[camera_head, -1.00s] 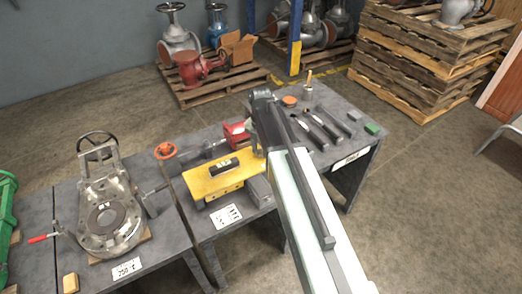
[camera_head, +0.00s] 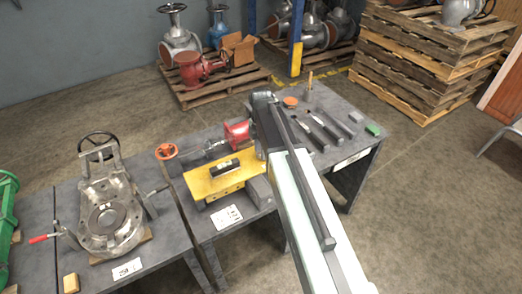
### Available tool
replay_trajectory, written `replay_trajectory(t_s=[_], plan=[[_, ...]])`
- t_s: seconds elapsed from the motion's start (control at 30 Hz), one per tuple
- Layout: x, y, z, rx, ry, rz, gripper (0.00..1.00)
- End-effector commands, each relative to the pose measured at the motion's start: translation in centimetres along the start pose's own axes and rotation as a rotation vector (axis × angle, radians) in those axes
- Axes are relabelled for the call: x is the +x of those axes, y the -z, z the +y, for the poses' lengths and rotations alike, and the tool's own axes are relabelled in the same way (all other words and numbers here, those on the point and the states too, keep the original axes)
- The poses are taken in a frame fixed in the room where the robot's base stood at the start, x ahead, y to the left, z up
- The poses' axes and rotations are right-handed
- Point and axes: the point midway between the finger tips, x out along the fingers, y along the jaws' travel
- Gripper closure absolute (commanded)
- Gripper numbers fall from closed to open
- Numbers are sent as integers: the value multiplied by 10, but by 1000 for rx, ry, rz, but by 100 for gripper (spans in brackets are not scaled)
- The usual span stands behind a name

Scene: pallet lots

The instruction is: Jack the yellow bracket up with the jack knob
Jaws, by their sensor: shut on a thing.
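The yellow bracket (camera_head: 203,187) lies on the middle grey table, left of my arm. A black bar with a light label (camera_head: 225,168) lies on top of it. A grey block (camera_head: 259,191) stands at its right front edge. My gripper (camera_head: 260,149) is at the bracket's right rear edge, shut. My arm hides most of it. The jack knob is hidden behind my arm and gripper, so the grip itself does not show. A red part (camera_head: 237,131) shows just left of my wrist, behind the bracket.
A grey valve (camera_head: 105,210) and a red handwheel (camera_head: 166,151) stand to the left. Black-handled tools (camera_head: 318,133) and a green block (camera_head: 373,129) lie right of my arm. Stacked pallets (camera_head: 430,60) stand behind.

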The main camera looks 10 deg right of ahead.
Motion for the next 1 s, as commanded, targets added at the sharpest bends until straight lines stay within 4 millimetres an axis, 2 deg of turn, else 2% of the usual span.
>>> replay_trajectory(t_s=[1.0], plan=[[0,-1,0,963,17,0,100]])
